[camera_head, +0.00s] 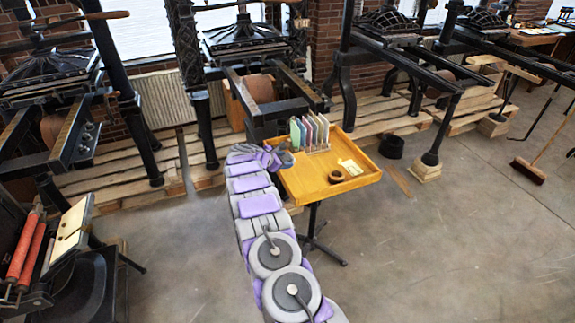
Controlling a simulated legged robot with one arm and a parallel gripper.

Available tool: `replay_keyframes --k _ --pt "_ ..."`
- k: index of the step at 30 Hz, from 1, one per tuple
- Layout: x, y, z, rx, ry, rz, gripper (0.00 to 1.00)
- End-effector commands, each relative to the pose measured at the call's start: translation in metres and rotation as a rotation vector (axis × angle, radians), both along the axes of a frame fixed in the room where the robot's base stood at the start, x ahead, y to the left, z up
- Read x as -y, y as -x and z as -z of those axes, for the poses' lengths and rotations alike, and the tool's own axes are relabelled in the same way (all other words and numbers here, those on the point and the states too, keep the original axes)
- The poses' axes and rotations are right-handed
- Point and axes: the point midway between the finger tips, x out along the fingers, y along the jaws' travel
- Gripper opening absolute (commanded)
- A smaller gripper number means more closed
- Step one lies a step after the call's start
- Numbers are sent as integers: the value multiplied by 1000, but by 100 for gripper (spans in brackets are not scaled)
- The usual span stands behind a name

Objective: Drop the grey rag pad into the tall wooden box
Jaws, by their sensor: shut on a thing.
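My arm reaches up from the bottom of the view, and my gripper (272,157) is at the left edge of the yellow wooden tray table (310,190). The gripper is shut on a small grey-blue thing, the grey rag pad (286,158), at the table's upper left corner. The arm's end hides part of it, and I cannot tell whether it touches the table. A brown wooden box (234,108) stands behind the table, under the middle press and partly hidden by its dark frame. It is up and to the left of my gripper.
The table holds a rack of coloured cards (309,132), a dark ring (336,177) and a pale paper piece (350,166). Black iron presses (255,45) line the back on wooden pallets. A black bucket (391,146) and a broom (528,170) stand right. Front-right floor is clear.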

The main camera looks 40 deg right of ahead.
Motion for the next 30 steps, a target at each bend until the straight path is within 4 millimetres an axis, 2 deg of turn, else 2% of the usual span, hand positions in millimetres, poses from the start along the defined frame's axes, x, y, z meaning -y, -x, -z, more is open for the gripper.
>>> replay_keyframes --k 1,6,16,22,30 --pt "7 -1 4 0 -1 3 24" --pt "19 -8 3 0 3 1 24" --pt "27 -11 5 -1 -2 0 24" --pt "27 -10 38 -4 -1 0 24" --pt "27 -11 39 -2 -1 -1 24"
